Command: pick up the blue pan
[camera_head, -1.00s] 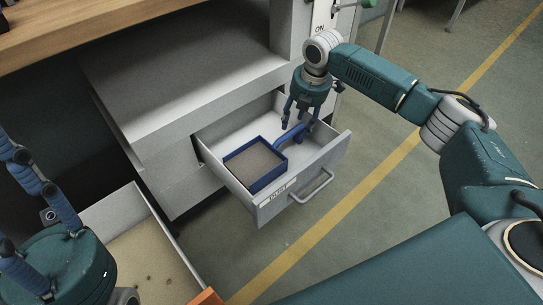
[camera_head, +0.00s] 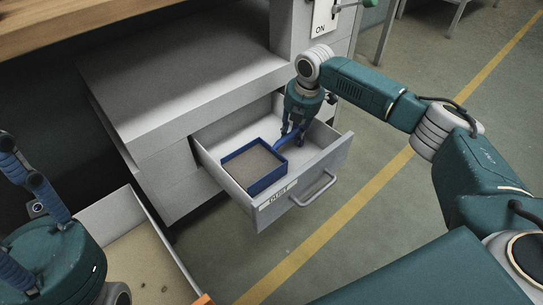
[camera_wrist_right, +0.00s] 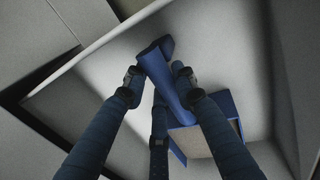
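The blue pan (camera_head: 266,183), a square box with brown-grey material showing inside its blue rim, lies in the open drawer (camera_head: 318,165). Its blue handle (camera_wrist_right: 166,80) points toward the drawer's back right corner. My right gripper (camera_head: 294,134) reaches down into the drawer at the handle. In the right wrist view its fingers (camera_wrist_right: 157,76) stand apart on both sides of the handle; contact is not clear. Part of the handle is hidden by the fingers in the head view. My left gripper (camera_head: 34,185) is empty at the left edge, fingers spread.
The drawer front has a label and a metal handle (camera_head: 318,190). A grey cabinet (camera_head: 180,70) rises behind it. An open bin (camera_head: 150,260) with a sandy floor stands at the lower left. The floor with a yellow line is clear on the right.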

